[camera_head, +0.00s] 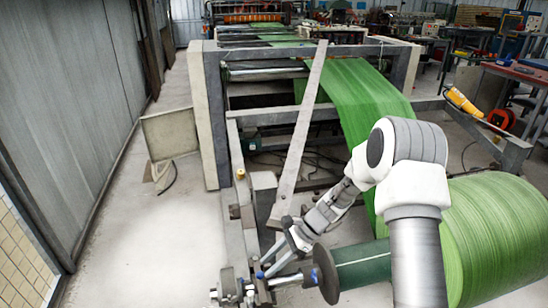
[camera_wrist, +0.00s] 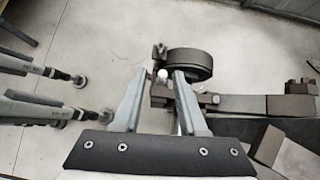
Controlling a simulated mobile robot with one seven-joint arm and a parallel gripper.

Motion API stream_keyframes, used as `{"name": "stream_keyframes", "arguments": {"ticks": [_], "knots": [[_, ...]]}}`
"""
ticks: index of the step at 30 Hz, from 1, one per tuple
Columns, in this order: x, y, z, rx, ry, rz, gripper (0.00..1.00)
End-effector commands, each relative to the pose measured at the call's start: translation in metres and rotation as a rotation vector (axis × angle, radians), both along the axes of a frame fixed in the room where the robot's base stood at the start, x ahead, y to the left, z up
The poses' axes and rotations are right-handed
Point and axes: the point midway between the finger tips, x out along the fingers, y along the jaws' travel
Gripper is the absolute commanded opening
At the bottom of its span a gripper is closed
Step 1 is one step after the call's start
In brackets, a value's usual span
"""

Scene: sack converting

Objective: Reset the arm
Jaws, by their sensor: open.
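My arm reaches down and left in the head view, over the machine's near left corner. My gripper (camera_head: 272,262) is low there, next to the metal fittings at the end of the frame. In the wrist view my gripper (camera_wrist: 163,74) is open, with two grey fingers standing apart. A small white ball knob (camera_wrist: 162,75) shows between the fingertips; I cannot tell whether it lies between them or beyond them. A dark round disc (camera_wrist: 200,58) lies just past the right finger. Nothing is held.
The green sack web (camera_head: 358,92) runs down to a large green roll (camera_head: 495,235) at right. A slanted metal bar (camera_head: 300,140) stands close left of my arm. A grey box (camera_head: 170,134) stands at left. Concrete floor (camera_head: 140,245) is clear at left.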

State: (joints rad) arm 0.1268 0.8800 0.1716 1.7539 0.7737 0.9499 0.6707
Motion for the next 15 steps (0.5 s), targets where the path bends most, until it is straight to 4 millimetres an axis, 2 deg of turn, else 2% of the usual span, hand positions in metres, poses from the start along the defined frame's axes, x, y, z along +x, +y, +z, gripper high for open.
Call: {"name": "stream_keyframes", "arguments": {"ticks": [5, 15], "knots": [[-0.002, -0.007, 0.034, -0.031, -0.073, 0.059, 0.41], [-0.03, -0.039, 0.153, -0.173, -0.359, 0.312, 0.41]]}}
